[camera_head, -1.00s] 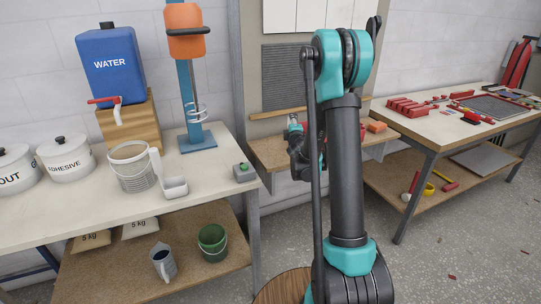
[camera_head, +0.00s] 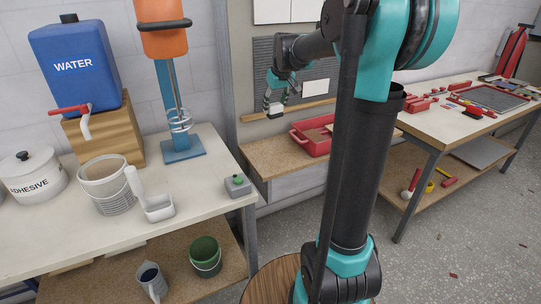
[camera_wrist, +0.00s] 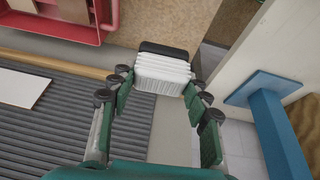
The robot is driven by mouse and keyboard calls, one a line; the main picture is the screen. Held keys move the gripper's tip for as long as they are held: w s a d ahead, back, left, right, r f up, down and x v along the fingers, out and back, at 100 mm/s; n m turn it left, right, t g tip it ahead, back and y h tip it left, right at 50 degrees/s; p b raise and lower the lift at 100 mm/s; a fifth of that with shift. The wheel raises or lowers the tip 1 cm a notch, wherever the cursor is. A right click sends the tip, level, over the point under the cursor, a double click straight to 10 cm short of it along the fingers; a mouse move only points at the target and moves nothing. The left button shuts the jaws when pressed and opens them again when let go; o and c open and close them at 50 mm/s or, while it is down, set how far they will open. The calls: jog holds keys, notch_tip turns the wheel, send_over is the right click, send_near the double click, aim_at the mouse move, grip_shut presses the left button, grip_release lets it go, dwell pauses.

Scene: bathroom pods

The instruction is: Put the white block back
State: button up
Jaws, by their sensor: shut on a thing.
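My gripper (camera_head: 277,98) is raised in front of the grey ribbed wall panel, above the wooden ledge. It is shut on the white block (camera_wrist: 163,73), which has a ridged white side and a black strip along one edge. In the wrist view the block sits between the two fingertips of my gripper (camera_wrist: 159,82). In the head view the white block (camera_head: 275,111) is small below the fingers.
A red tray (camera_head: 312,140) stands on the low wooden shelf (camera_head: 268,160). A white tile (camera_head: 314,87) is on the ribbed panel (camera_head: 262,62). The mixer's blue stand (camera_wrist: 277,130) is at right in the wrist view. The left table (camera_head: 75,228) holds pails and a water tank.

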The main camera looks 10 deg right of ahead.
jog(key=shift+s+a+r, duration=0.4)
jog(key=shift+s, duration=0.05)
jog(key=shift+s+a, duration=0.1)
jog(key=shift+a, duration=0.05)
notch_tip(320, 180, down, 20)
jog(key=shift+r, duration=0.15)
jog(key=o, duration=1.2)
